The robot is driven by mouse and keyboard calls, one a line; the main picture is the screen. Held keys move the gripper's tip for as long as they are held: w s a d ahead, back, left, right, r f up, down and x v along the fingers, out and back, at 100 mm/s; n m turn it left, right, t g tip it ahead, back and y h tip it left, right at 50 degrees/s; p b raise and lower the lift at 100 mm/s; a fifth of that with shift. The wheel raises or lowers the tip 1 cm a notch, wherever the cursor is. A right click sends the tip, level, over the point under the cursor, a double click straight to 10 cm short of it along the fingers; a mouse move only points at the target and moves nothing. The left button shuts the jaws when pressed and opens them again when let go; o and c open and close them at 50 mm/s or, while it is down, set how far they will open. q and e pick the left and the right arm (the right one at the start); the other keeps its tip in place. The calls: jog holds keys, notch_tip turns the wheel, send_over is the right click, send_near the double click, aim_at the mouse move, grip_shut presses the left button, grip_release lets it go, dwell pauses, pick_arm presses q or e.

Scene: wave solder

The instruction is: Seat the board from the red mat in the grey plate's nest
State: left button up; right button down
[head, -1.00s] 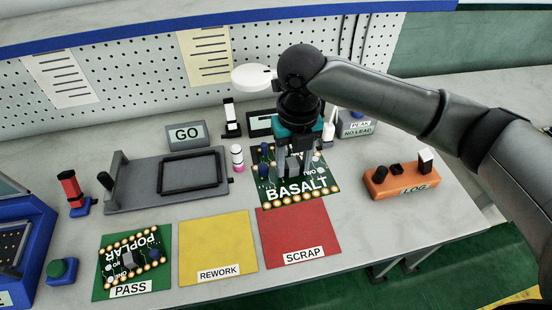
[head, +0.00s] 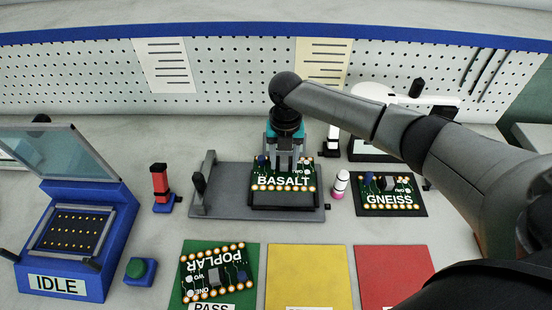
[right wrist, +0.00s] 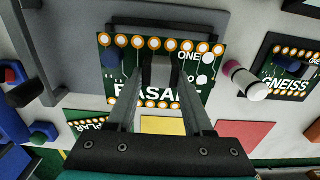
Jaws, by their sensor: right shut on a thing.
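The green BASALT board (head: 283,181) is in my right gripper (head: 285,163), shut on a block on the board's upper face. The board is over the right part of the grey plate (head: 228,203) and covers most of its black-framed nest (head: 285,205). The frame's front edge shows below the board; I cannot tell whether they touch. The right wrist view shows the fingers (right wrist: 160,78) on the block and the board (right wrist: 118,62) over the plate (right wrist: 75,22). The red mat (head: 393,272) shows bare. My left gripper is out of view.
The GNEISS board (head: 388,190) lies right of the plate, with a pink-and-white bottle (head: 340,184) between. The POPLAR board (head: 215,277) is on the green mat (head: 252,255). The yellow mat (head: 308,270) is bare. A blue IDLE machine (head: 115,248) stands left, lid raised.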

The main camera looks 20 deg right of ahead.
aim_at(284, 170)
jog(key=shift+s, duration=0.1)
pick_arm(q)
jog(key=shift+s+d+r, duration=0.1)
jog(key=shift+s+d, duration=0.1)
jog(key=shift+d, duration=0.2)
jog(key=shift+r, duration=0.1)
pick_arm(e)
jog(key=shift+r, duration=0.1)
jog(key=shift+p, duration=0.35)
jog(key=shift+f+b, duration=1.35)
jog(key=shift+f, duration=0.95)
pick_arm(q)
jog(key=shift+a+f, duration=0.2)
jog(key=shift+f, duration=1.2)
pick_arm(e)
jog(key=shift+f, duration=0.55)
pick_arm(q)
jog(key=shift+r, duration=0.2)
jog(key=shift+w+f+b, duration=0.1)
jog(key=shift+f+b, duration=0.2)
jog(key=shift+b, duration=0.05)
pick_arm(e)
jog(key=shift+f, duration=0.6)
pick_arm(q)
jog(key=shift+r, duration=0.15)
